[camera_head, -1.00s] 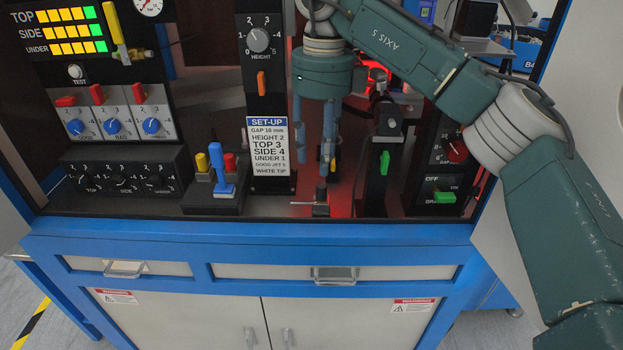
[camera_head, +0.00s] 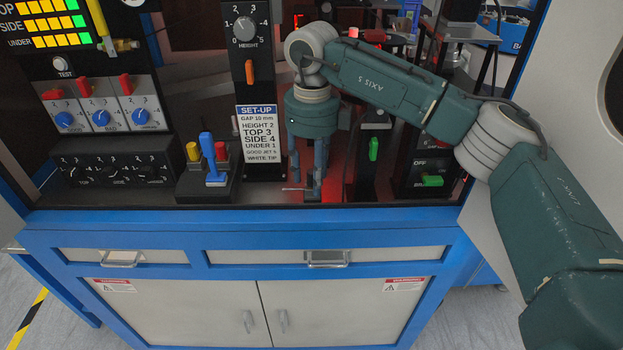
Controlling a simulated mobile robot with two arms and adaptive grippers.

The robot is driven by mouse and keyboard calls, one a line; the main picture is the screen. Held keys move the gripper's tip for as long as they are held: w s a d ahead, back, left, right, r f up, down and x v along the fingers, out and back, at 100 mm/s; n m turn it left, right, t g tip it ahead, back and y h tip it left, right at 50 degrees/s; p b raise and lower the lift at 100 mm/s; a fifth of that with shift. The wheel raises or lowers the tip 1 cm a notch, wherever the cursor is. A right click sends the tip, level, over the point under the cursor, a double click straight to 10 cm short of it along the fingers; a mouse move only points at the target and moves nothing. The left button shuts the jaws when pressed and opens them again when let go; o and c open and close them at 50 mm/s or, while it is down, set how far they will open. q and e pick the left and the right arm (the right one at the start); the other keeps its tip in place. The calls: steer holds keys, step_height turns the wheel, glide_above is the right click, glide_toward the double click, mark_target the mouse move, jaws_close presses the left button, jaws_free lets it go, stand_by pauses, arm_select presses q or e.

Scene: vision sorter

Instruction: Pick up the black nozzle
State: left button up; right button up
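A small dark upright piece, which I take to be the black nozzle (camera_head: 308,187), stands near the front edge of the machine's deck beside a thin silver rod (camera_head: 292,189). My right gripper (camera_head: 313,181) points straight down with its blue-grey fingers low around or just in front of this piece. The fingers hide most of it. I cannot tell whether they touch it or how far apart the tips are. My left gripper is not in view.
Left of the gripper are the white set-up card (camera_head: 260,133) and a blue joystick (camera_head: 212,160) on a black box. Right of it is a black post with a green lever (camera_head: 373,149). The blue cabinet edge (camera_head: 250,217) runs along the front.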

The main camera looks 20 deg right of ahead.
steer(key=shift+f, duration=0.1)
steer(key=shift+c, duration=1)
jaws_close()
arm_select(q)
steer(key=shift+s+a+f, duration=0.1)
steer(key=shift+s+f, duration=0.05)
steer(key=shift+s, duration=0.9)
